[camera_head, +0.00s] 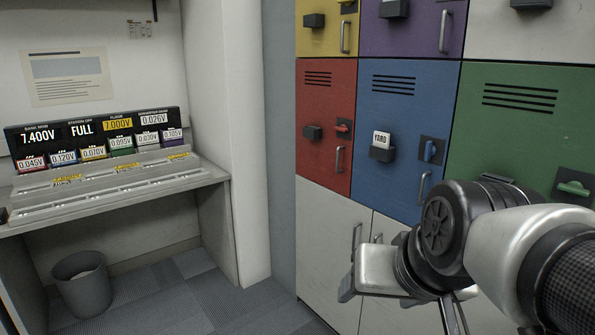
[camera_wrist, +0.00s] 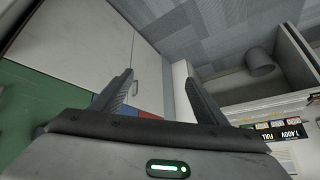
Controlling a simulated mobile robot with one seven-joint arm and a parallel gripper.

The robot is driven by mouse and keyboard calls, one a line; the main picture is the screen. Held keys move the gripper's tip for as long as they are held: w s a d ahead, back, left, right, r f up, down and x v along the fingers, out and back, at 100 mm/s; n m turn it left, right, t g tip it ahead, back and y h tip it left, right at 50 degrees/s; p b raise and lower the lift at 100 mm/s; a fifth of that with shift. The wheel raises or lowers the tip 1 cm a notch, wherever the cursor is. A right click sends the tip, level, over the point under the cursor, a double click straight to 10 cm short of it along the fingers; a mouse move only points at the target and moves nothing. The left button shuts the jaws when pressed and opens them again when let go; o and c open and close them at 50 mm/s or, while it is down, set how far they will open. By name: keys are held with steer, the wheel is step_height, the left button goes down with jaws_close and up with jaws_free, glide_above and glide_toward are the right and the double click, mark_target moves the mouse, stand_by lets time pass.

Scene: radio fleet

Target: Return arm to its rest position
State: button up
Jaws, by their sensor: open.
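My gripper shows in the wrist view (camera_wrist: 160,92), with its two dark fingers spread apart and nothing between them. In the head view my arm reaches in from the right edge, in front of the lower lockers. The end of my arm hangs in front of the white lower cabinets; the fingertips are mostly hidden there. I see no object held.
Colored lockers, red (camera_head: 322,100), blue (camera_head: 405,90) and green (camera_head: 520,135), stand close to my arm. A desk (camera_head: 110,200) with voltage displays (camera_head: 95,138) is at left. A grey bin (camera_head: 83,290) stands below it. The carpet (camera_head: 200,300) between is clear.

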steer(key=s+d+n+g+p, duration=0.1)
steer(key=s+d+g+p, duration=0.15)
steer(key=s, duration=0.35)
step_height(320, 180, up, 19)
steer(key=p, duration=1.9)
steer(key=shift+w+a+f+t+h, duration=0.15)
steer(key=shift+f+t+h, duration=0.05)
steer(key=shift+t+h, duration=0.25)
